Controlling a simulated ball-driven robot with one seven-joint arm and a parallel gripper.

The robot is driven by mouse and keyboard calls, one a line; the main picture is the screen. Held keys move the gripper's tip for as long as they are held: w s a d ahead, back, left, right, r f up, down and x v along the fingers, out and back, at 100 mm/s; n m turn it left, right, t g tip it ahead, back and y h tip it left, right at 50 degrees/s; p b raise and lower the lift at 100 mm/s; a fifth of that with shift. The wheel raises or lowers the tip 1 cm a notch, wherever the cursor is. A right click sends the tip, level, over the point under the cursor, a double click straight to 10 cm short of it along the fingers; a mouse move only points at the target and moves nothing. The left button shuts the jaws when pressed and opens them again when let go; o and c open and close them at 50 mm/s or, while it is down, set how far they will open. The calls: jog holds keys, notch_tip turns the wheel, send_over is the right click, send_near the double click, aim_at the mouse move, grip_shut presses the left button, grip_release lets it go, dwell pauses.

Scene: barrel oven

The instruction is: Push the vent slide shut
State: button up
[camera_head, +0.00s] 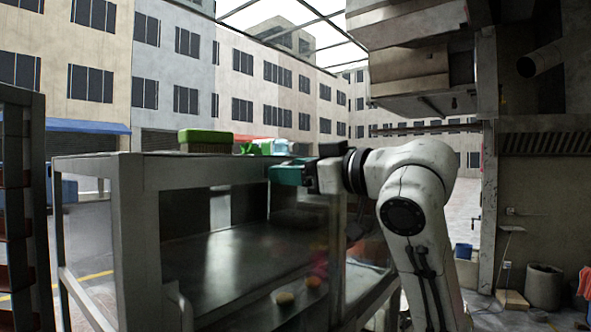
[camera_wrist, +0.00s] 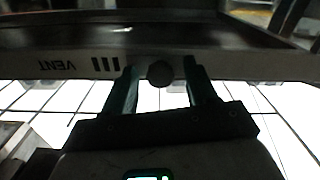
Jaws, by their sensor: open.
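In the wrist view a pale metal strip (camera_wrist: 215,65) carries the word VENT, upside down, and several dark slots (camera_wrist: 105,64) beside it. A round dark knob (camera_wrist: 160,73) stands on the strip, to the right of the slots. My gripper (camera_wrist: 161,64) is open, with one finger on each side of the knob. I cannot tell whether either finger touches it. In the head view my gripper (camera_head: 288,173) is at the top edge of the glass-sided cabinet (camera_head: 140,172). The knob and vent slots cannot be made out there.
A green box (camera_head: 205,137) and other small items (camera_head: 265,147) are on or behind the cabinet top. Round food pieces (camera_head: 285,298) lie inside behind the glass. A dark shelf rack (camera_head: 20,200) stands at the left. A bin (camera_head: 543,287) stands at the right.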

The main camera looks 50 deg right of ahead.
jog(key=shift+c, duration=0.4)
grip_shut()
jog(key=shift+d+p, duration=0.35)
jog(key=shift+d, duration=2.3)
jog(key=shift+o, duration=0.4)
grip_release()
jog(key=shift+d, duration=0.1)
jog(key=s+b, duration=0.2)
jog(key=s, duration=0.8)
jog(key=shift+s+b, duration=0.3)
jog(key=shift+s, duration=0.05)
